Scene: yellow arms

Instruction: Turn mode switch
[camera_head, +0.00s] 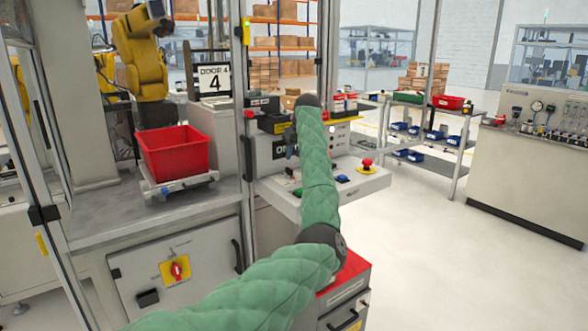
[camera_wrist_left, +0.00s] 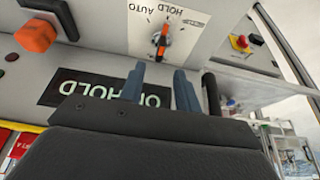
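The mode switch (camera_wrist_left: 160,41) is a dark rotary knob with an orange pointer on a pale plate marked AUTO and HOLD, upside down in the left wrist view. The pointer lies roughly upright in that picture; which label it indicates is unclear. My left gripper (camera_wrist_left: 159,69) has its two blue-grey fingers apart, with nothing between them. The fingertips appear just below the knob in the picture, not around it; contact is not visible. In the head view, my green-sleeved left arm covers part of the control panel (camera_head: 340,138), and the switch cannot be made out. My right gripper is not in view.
A dark ON HOLD display (camera_wrist_left: 75,90) sits beside the fingers, with an orange button (camera_wrist_left: 36,36) farther left. A red emergency button (camera_head: 366,164) stands on the console shelf (camera_head: 352,182). A red bin (camera_head: 172,152) is at left; open floor lies right.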

